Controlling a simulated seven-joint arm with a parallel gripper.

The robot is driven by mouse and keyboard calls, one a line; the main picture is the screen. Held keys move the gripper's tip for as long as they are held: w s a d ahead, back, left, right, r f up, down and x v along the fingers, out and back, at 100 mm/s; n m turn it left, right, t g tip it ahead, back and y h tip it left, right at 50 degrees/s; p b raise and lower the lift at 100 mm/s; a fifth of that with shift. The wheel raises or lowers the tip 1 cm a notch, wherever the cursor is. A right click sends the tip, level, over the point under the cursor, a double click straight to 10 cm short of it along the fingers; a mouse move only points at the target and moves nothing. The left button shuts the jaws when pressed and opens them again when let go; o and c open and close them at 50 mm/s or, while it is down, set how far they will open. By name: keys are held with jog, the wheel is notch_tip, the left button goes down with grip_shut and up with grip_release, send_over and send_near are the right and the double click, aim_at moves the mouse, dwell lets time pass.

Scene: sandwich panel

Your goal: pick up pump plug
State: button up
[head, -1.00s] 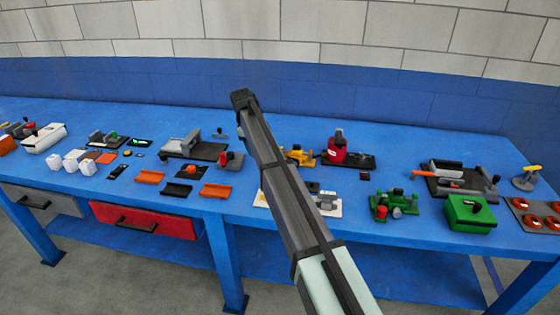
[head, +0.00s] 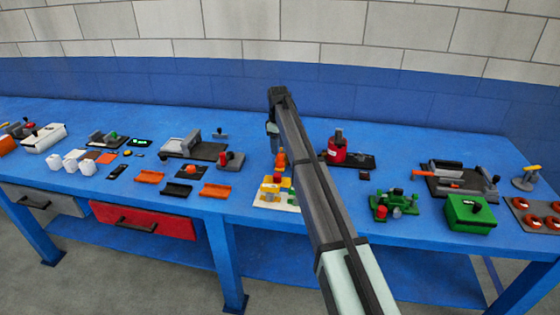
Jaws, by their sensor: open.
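I cannot single out the pump plug by look. A green pump-like assembly (head: 393,205) with a red knob (head: 382,212) and a grey round part (head: 397,212) sits on the front right of the bench. A red canister (head: 337,150) with a dark top stands on a dark plate behind it. My arm crosses the middle of the head view and bends at its top end, where a pale link hangs down. My gripper itself does not show; the arm covers part of the bench.
A white board with yellow blocks (head: 268,188) and an orange upright part (head: 281,160) are close left of my arm. A green box (head: 470,212) and a grey tray (head: 459,182) stand at right. Orange and dark channels lie at left. Blue bench (head: 240,140) shows between items.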

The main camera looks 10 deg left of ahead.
aim_at(280, 154)
jog(key=shift+d+f, duration=0.2)
jog(key=shift+f, duration=1.5)
jog(key=shift+d+f, duration=0.15)
jog(key=shift+f, duration=1.55)
grip_shut()
notch_tip(280, 154, up, 9)
jog(key=shift+w+r, duration=0.1)
jog(key=s+d+f, duration=0.1)
jog(key=s+d, duration=0.8)
jog(key=d, duration=0.5)
jog(key=shift+s+f, duration=0.25)
jog(key=shift+f, duration=0.15)
